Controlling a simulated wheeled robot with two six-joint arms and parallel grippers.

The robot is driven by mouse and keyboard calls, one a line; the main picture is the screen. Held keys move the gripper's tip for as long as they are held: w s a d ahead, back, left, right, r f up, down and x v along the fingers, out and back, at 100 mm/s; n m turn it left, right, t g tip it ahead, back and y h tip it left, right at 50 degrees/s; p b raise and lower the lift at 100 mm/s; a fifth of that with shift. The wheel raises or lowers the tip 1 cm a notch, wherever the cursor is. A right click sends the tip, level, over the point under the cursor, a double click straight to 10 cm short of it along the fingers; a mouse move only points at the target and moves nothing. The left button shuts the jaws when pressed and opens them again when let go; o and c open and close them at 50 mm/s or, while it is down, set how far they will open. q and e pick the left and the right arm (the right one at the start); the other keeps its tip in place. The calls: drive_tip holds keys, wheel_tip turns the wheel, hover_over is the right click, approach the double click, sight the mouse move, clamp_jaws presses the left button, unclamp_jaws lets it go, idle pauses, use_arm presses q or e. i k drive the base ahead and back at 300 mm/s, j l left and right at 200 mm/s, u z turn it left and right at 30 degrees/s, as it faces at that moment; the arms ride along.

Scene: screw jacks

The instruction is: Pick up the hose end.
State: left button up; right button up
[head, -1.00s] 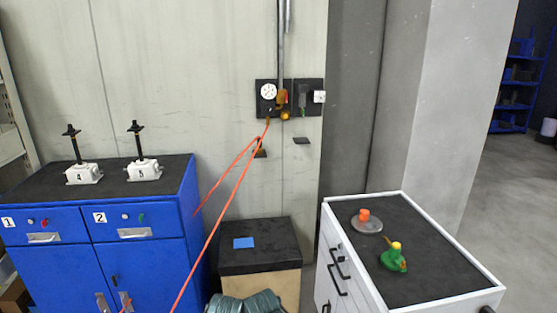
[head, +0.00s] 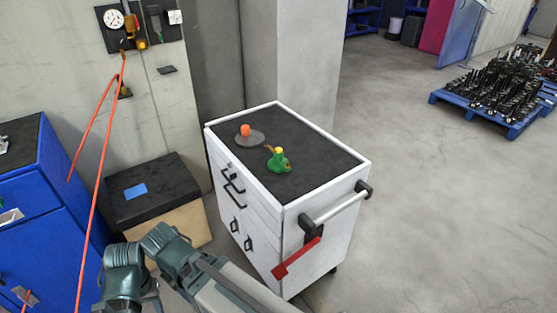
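An orange-red hose (head: 98,190) runs down from the valve and gauge panel (head: 137,25) on the wall, past a small bracket (head: 125,92), and leaves the bottom of the head view. A second strand slants down left behind the blue cabinet. I cannot make out a free hose end. A short red piece (head: 27,298) shows low on the cabinet front; I cannot tell whether it belongs to the hose. One of my arms reaches in from the bottom, in front of the hose's right side, but neither gripper shows.
A white cart (head: 333,209) carries a green item with a yellow top (head: 279,161) and a grey disc with an orange knob (head: 247,136). A dark-topped box (head: 157,188) stands left of it. Blue cabinet (head: 40,235) at left.

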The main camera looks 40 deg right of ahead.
sight(123, 89)
drive_tip(key=i+j+u, duration=0.1)
drive_tip(key=i+u, duration=0.35)
drive_tip(key=i, duration=1.3)
